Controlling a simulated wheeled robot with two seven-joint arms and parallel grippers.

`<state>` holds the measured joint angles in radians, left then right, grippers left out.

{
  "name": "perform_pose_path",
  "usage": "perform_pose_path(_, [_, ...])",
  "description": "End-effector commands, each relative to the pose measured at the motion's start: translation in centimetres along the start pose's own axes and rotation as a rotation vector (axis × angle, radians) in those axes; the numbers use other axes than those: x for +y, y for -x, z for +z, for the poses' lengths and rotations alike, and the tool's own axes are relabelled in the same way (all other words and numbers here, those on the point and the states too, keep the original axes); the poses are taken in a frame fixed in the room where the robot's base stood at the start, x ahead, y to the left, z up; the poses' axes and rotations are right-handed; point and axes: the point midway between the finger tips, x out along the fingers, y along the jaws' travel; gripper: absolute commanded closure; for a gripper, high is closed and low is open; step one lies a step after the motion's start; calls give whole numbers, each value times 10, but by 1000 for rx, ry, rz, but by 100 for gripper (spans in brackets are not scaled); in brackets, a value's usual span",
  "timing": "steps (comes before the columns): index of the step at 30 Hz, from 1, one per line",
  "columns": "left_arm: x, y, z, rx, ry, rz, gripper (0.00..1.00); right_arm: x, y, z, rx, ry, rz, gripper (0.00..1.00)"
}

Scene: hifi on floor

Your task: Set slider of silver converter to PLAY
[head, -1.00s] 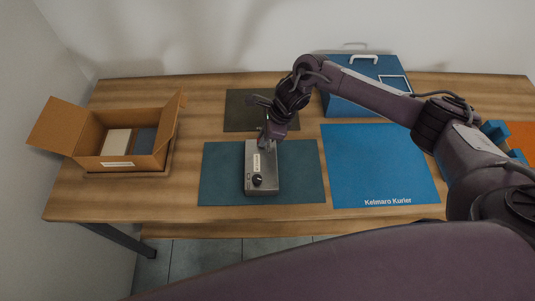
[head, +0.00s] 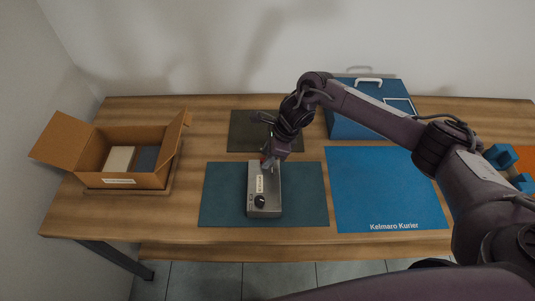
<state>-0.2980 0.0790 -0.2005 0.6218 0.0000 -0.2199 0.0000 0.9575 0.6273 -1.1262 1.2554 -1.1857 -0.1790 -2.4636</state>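The silver converter (head: 265,199) is a grey metal box with a black round knob at its front and a pale label on top. It lies on a dark teal mat (head: 303,207) in the middle of the table. My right gripper (head: 266,164) points down at the far end of the converter's top, at or very close to it. The gripper and wrist hide that end, so the slider does not show clearly. I cannot tell whether the fingers are open or shut. My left gripper is not in view.
An open cardboard box (head: 120,180) with two items stands at the left. A dark olive mat (head: 245,136) lies behind the converter. A bright blue mat (head: 384,190) lies to the right, with a blue handled case (head: 350,125) behind it. The table's front edge (head: 150,236) is clear.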

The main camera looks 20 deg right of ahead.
Motion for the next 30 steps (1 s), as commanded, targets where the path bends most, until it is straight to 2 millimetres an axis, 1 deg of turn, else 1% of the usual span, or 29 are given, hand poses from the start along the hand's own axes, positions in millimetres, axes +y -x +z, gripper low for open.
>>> perform_pose_path(4, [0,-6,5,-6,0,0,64,-2,13,0,-2,1,-4,64])
perform_pose_path(12, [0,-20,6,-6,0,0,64,-2,59,-1,-1,1,-5,64])
perform_pose_path(15, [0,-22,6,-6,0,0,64,-2,70,-1,0,0,-2,64])
perform_pose_path(19, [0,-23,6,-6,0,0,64,-1,77,-1,0,-1,-2,64])
perform_pose_path(30, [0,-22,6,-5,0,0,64,-1,77,0,0,-1,-1,64])
